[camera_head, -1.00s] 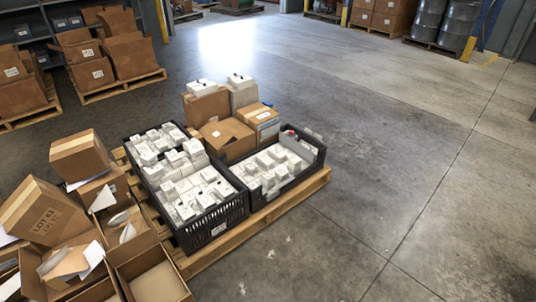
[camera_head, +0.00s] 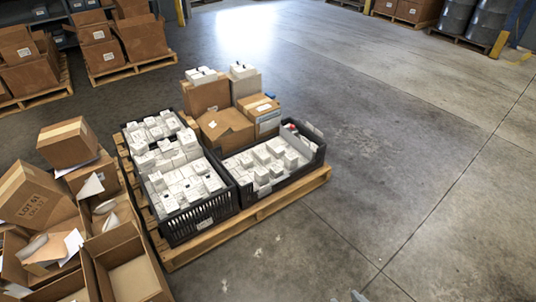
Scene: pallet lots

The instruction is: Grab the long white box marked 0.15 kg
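Many small white boxes fill two black crates on a wooden pallet (camera_head: 255,220). The left crate (camera_head: 205,222) holds boxes (camera_head: 178,185) in rows, some stacked higher. The right crate (camera_head: 318,158) holds more white boxes (camera_head: 268,160), and a small red thing shows at its far end. White boxes also lie on top of the cartons behind, one on the left (camera_head: 201,75) and one on the right (camera_head: 242,70). The markings are too small to read, so I cannot tell which box is marked 0.15 kg. Neither gripper can be made out.
Brown cartons (camera_head: 225,128) stand at the back of the pallet. Open cartons, one marked LOT (camera_head: 35,195), crowd the left front. More loaded pallets (camera_head: 140,68) and drums (camera_head: 455,18) stand far back. The concrete floor (camera_head: 410,150) to the right is clear.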

